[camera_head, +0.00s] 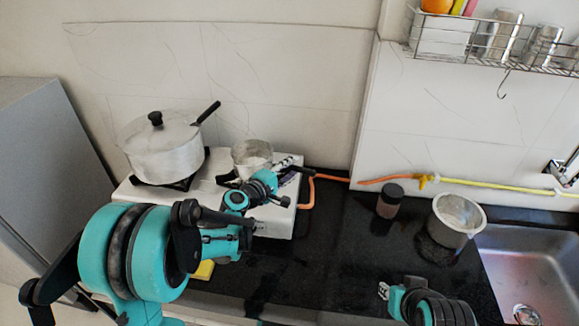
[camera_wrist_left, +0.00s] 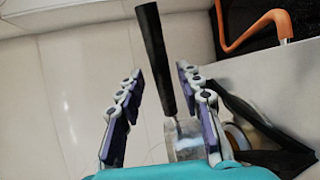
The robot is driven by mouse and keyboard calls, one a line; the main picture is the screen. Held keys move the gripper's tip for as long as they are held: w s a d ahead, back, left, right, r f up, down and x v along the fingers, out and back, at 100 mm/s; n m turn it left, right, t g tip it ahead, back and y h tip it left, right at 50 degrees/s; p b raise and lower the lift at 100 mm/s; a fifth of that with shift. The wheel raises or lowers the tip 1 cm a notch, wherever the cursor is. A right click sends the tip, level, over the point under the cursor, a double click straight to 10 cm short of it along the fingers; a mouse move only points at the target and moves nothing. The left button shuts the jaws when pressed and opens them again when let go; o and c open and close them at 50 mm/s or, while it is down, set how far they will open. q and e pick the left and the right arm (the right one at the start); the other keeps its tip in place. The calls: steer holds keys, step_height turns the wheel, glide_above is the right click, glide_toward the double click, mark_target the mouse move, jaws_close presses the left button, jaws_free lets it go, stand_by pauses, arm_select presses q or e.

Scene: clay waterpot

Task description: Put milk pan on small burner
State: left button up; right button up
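The milk pan (camera_head: 252,156) is a small metal pan at the right part of the white stove. In the left wrist view its metal body (camera_wrist_left: 184,140) is partly hidden by a finger, and its long black handle (camera_wrist_left: 155,50) runs between the fingers. My left gripper (camera_head: 292,166) is at the pan's handle; in its wrist view (camera_wrist_left: 158,85) the fingers are open, with visible gaps to the handle. The small burner's black support (camera_head: 228,180) shows beside the pan; I cannot tell whether the pan touches it. My right gripper (camera_head: 384,290) is low in the head view, its fingers unclear.
A large lidded pot (camera_head: 163,150) with a black handle stands on the stove's (camera_head: 272,222) left side. An orange hose (camera_head: 307,192) runs behind on the right. A dark jar (camera_head: 389,200), a metal pot (camera_head: 458,218) and a sink (camera_head: 535,265) are farther right. Counter between is clear.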

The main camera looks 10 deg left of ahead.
arm_select(q)
steer(key=s+a+m+g+y, duration=0.2)
steer(key=s+m, duration=0.2)
steer(key=s, duration=0.7)
steer(key=s+a+m+g+y+p, duration=0.1)
steer(key=s+m, duration=0.4)
steer(key=s, duration=0.6)
steer(key=s+a+f+m+g+y, duration=0.1)
steer(key=s+a+m+g+y, duration=0.2)
steer(key=s, duration=0.9)
steer(key=shift+a+m+g+y+p, duration=0.15)
steer(key=shift+m+g+y+p, duration=0.35)
steer(key=shift+m, duration=0.5)
steer(key=shift+f+b, duration=0.6)
steer(key=shift+b, duration=0.1)
